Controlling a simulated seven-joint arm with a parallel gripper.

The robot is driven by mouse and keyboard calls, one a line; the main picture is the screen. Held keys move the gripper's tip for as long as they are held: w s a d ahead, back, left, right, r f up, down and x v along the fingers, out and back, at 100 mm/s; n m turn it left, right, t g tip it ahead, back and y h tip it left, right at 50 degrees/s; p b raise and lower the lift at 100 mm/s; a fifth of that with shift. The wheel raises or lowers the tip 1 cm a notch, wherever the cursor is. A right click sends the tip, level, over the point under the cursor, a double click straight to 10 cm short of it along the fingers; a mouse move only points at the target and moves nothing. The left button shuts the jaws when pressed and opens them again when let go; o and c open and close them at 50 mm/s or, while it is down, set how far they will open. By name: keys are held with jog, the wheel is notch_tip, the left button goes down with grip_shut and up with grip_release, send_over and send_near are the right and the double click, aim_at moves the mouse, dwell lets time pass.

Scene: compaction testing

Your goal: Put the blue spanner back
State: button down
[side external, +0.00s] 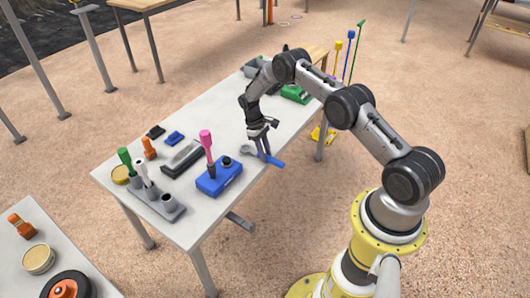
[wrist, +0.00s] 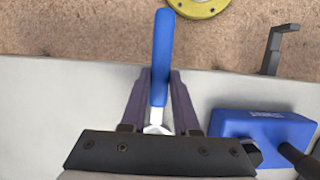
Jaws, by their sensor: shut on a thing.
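The blue spanner has a blue handle and a grey metal head. In the side external view the spanner (side external: 273,161) is at the near edge of the table, between my gripper's fingers. My gripper (side external: 264,154) points down and is shut on it. In the wrist view the spanner's blue handle (wrist: 162,55) runs up between the two fingers of my gripper (wrist: 160,90) and extends past the table edge. Its metal part lies nearer the palm, and its far end is hidden there. I cannot tell whether the spanner touches the table.
A blue box (side external: 218,177) with a pink-handled tool (side external: 207,146) stands left of my gripper. A grey holder (side external: 158,208) with upright tools is at the table's left end. A grey-black tool (side external: 184,157) lies behind the box. Green items (side external: 296,94) stand farther right.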

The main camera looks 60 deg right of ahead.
jog(key=shift+f, duration=0.45)
jog(key=c, duration=1)
grip_release()
jog(key=o, duration=0.6)
jog(key=c, duration=0.5)
